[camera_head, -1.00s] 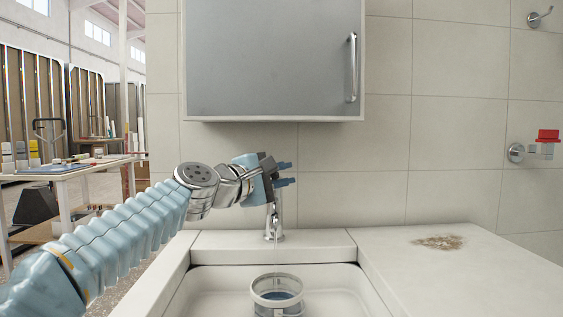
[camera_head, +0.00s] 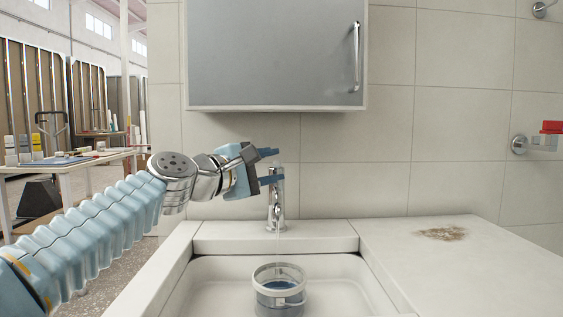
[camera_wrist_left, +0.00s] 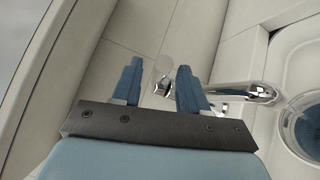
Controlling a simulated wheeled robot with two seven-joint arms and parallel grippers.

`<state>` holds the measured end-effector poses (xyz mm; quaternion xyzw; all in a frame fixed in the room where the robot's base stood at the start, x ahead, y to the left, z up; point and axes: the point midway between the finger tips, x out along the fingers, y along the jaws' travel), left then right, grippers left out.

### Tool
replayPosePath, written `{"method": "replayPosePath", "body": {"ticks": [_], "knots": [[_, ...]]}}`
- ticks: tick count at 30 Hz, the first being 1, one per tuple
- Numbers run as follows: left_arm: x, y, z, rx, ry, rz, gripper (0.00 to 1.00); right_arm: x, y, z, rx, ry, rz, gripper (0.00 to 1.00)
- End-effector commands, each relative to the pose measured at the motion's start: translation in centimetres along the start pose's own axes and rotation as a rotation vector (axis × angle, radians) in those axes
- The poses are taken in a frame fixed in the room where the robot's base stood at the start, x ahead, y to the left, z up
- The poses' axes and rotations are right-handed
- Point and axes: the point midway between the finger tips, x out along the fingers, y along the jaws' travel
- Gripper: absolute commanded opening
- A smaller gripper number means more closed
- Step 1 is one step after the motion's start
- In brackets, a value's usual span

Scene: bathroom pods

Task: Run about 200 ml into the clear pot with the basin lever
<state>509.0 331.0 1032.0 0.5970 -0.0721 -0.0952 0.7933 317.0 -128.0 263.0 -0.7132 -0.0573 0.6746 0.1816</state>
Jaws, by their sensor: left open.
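The clear pot (camera_head: 279,299) stands upright in the basin below the tap and holds some bluish water. A thin stream of water (camera_head: 279,247) falls from the tap (camera_head: 277,212) into it. In the left wrist view the pot (camera_wrist_left: 303,134) is at the right edge, partly cut off. The basin lever (camera_wrist_left: 161,80) shows between my left fingers there. My left gripper (camera_head: 270,167) is open beside the top of the tap. I cannot tell whether a finger touches the lever. My right gripper is not in view.
The basin rim (camera_head: 275,230) runs behind the pot. A grey cabinet (camera_head: 275,52) hangs above the tap. The counter (camera_head: 455,275) on the right is clear except for a brown patch (camera_head: 441,233). A red-topped wall fitting (camera_head: 546,135) is at the far right.

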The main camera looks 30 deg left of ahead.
Motion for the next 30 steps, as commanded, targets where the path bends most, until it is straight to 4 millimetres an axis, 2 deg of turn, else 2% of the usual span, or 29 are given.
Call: {"method": "replayPosePath", "body": {"ticks": [1, 6, 12, 18, 30], "knots": [[-1.5, -0.1, 0.0, 0.001, 0.002, 0.005, 0.43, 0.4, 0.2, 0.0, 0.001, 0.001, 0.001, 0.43], [-5.6, 0.1, 0.1, 0.002, 0.001, 0.004, 0.43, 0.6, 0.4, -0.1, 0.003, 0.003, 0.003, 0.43], [-8.8, 0.2, 0.1, 0.001, 0.001, 0.003, 0.43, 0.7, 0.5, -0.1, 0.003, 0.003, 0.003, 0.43], [-9.7, 0.2, 0.1, 0.000, 0.001, 0.001, 0.43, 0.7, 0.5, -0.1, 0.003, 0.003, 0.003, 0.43], [-9.6, 0.2, 0.1, 0.001, 0.001, 0.001, 0.43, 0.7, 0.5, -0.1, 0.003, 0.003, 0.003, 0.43]]}}
